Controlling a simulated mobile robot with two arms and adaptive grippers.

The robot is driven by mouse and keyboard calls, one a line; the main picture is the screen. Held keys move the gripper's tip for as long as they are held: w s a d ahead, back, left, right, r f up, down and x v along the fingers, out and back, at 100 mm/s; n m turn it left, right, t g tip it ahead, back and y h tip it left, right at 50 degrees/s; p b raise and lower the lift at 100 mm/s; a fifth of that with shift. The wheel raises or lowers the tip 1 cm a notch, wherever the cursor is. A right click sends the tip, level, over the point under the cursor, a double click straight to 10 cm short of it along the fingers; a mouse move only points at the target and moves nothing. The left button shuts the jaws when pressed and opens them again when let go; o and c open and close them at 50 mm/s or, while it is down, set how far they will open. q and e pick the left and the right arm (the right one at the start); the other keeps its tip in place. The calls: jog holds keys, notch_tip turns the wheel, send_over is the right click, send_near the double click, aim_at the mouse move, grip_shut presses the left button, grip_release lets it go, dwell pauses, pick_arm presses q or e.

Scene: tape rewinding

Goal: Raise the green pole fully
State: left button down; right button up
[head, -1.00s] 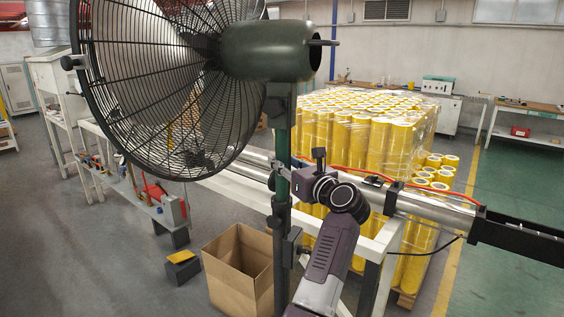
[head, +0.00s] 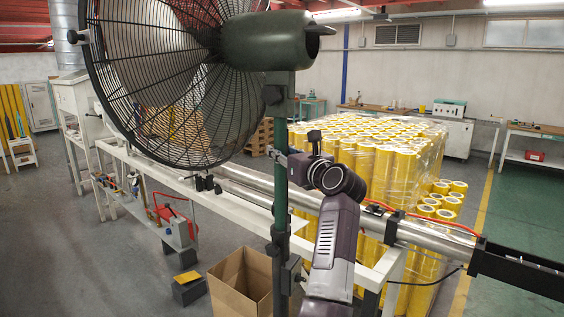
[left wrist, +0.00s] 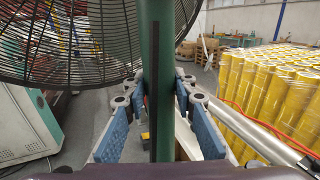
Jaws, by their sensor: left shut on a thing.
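The green pole (head: 281,195) stands upright in the middle of the head view, carrying a large black caged fan (head: 165,85) with a dark green motor housing (head: 265,40) at its top. A dark collar (head: 286,270) sits lower on the pole; its base is out of view. My left gripper (head: 281,158) is shut around the pole between the housing and the collar. In the left wrist view, the blue-padded fingers of the gripper (left wrist: 164,88) close from both sides on the pole (left wrist: 163,45), which has a dark slot along it. My right gripper is not in view.
An open cardboard box (head: 240,285) stands beside the pole's lower part. A long white bench with a metal roller (head: 255,188) runs behind the pole. Wrapped yellow rolls (head: 385,160) stand behind on the right. Green floor (head: 525,225) is clear at far right.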

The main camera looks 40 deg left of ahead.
pick_arm(q)
jog(key=shift+r, duration=0.1)
jog(key=c, duration=1.7)
grip_release()
jog(key=shift+a, duration=0.1)
jog(key=shift+o, duration=0.6)
jog(key=shift+f, duration=0.2)
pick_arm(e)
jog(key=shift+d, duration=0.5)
